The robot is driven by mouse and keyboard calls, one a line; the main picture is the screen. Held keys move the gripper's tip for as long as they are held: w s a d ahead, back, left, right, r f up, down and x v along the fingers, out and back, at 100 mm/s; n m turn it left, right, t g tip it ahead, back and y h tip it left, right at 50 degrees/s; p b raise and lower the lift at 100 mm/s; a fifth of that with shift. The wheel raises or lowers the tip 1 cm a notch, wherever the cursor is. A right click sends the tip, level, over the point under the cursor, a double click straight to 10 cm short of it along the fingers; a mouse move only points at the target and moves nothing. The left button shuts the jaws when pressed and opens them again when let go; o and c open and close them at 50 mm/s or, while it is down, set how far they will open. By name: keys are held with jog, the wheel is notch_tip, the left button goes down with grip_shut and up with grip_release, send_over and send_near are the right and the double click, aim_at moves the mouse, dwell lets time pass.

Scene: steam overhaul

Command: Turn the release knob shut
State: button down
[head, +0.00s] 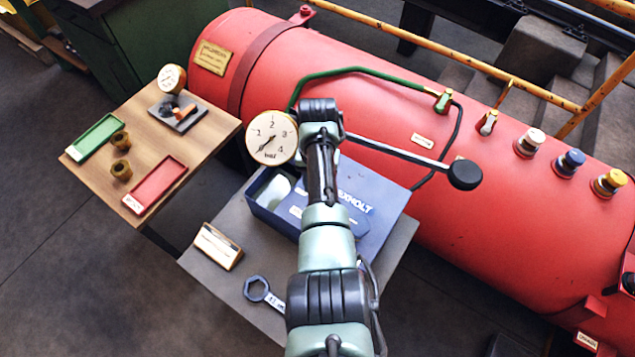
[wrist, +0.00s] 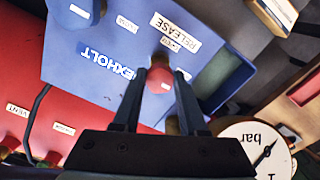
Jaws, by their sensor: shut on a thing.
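The release knob (wrist: 160,77) is a small red round knob on the blue pump box (wrist: 105,40), beside a white RELEASE label (wrist: 176,32). In the wrist view my gripper (wrist: 159,84) has a finger on each side of the knob and is shut on it. Small marks near the knob are too blurred to read. In the head view the blue box (head: 378,190) stands on a grey stand, and my arm hides the knob and fingertips. A round white dial gauge (head: 272,137) shows beside my wrist; its needle points to the lower left.
A lever with a black ball end (head: 465,175) reaches right over the red boiler (head: 400,125). A spanner (head: 262,292) and a small sign (head: 217,246) lie on the grey stand (head: 207,272). A wooden table (head: 160,130) with red and green trays is at left.

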jog(key=shift+w, duration=0.1)
jog(key=shift+c, duration=2.2)
grip_release()
jog(key=shift+r, duration=0.15)
notch_tip(320, 180, up, 13)
jog(key=p, duration=0.1)
jog(key=shift+p, duration=0.35)
